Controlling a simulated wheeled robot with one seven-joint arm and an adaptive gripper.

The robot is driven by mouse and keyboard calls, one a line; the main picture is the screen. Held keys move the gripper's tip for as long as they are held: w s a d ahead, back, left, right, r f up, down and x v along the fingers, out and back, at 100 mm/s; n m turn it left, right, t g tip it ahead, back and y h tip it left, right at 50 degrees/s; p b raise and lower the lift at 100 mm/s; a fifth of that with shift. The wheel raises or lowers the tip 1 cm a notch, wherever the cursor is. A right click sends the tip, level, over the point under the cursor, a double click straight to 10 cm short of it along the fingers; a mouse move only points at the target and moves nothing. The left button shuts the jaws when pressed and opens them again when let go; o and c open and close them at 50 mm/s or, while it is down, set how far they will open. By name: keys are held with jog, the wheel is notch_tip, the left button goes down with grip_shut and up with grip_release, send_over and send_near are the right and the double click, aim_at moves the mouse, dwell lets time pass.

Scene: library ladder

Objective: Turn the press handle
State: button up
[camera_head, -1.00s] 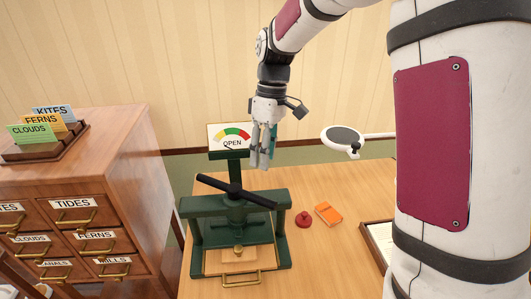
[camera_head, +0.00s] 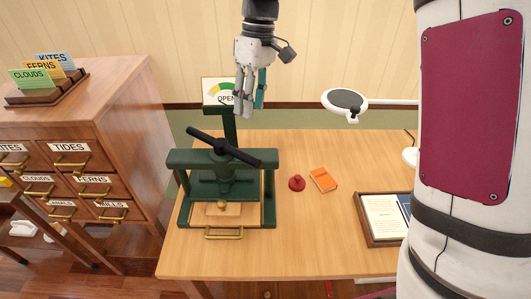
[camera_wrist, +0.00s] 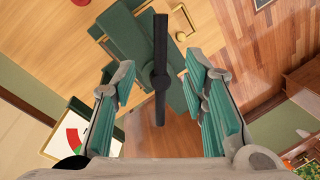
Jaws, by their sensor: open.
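The green press (camera_head: 181,160) stands on the table at the left. Its black bar handle (camera_head: 240,153) lies across the top, slanting from upper left to lower right. My gripper (camera_head: 248,108) is open and empty above and behind the press, apart from the handle, and it partly hides the gauge sign (camera_head: 212,86) reading OPEN. In the wrist view the handle (camera_wrist: 161,60) shows between the open fingers of my gripper (camera_wrist: 161,95), lying lengthwise beyond them. The press frame (camera_wrist: 120,35) is below it.
A red knob-like object (camera_head: 296,183) and an orange book (camera_head: 323,180) lie right of the press. A round magnifier (camera_head: 345,103) and a framed tray (camera_head: 368,238) are farther right. A drawer cabinet (camera_head: 125,120) stands left. The front table middle is clear.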

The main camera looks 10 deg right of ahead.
aim_at(247, 154)
jog(key=f, duration=0.4)
jog(key=s+a+f+p, duration=0.1)
jog(key=f, duration=0.4)
jog(key=s+a+f+p, duration=0.1)
jog(key=f, duration=0.3)
jog(key=shift+f, duration=0.25)
jog(key=shift+c, duration=0.5)
grip_shut()
